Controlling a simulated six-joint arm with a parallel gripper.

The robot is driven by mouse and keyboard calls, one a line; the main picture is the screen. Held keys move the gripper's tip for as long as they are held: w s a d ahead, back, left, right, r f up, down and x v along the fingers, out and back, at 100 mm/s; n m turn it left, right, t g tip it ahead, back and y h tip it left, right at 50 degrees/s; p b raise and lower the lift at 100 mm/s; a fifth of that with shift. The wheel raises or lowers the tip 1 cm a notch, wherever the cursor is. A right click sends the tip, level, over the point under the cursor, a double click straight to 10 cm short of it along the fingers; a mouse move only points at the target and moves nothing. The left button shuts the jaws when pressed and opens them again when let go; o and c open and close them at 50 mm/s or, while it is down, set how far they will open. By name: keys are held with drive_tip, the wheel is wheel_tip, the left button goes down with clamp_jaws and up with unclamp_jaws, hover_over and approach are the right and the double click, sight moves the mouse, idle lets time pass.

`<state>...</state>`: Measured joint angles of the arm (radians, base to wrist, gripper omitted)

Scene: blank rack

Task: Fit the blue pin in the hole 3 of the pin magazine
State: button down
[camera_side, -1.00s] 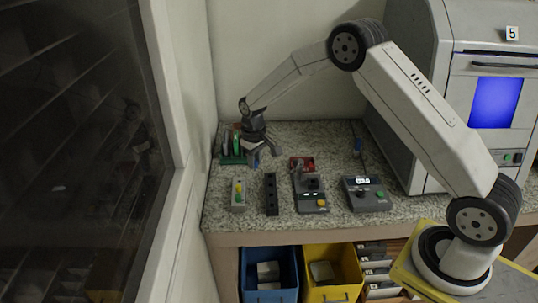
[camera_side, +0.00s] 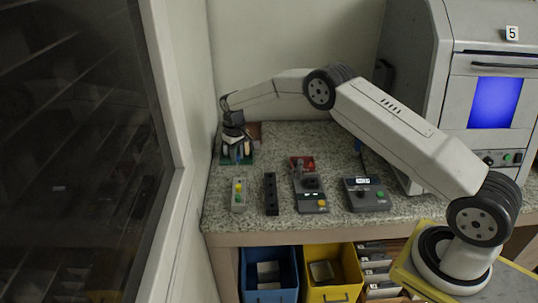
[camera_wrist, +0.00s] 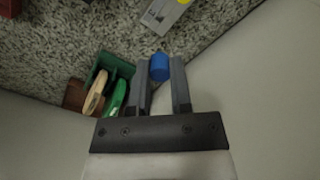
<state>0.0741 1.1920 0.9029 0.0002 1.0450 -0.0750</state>
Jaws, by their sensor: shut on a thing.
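My gripper (camera_side: 237,143) is at the back left of the bench, over the green rack. In the wrist view its two fingers (camera_wrist: 161,72) are shut on the blue pin (camera_wrist: 159,66), whose rounded blue end shows between the fingertips. The green rack (camera_wrist: 112,60) is just left of the fingers there, and it also shows in the side view (camera_side: 232,161). The pin magazine appears to be the narrow black bar (camera_side: 270,194) nearer the front; its separate holes are too small to number. The lower part of the pin is hidden.
The left wall is close to my gripper. Speckled counter between them is clear.

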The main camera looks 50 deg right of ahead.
drive_tip(key=shift+f, duration=0.1)
idle(0.3)
drive_tip(key=shift+f, duration=2.8)
drive_tip(key=shift+f, duration=1.55)
drive_tip(key=shift+c, duration=2.2)
unclamp_jaws()
drive_tip(key=shift+r, duration=0.15)
drive_tip(key=shift+r, duration=3.75)
drive_tip(key=shift+r, duration=0.1)
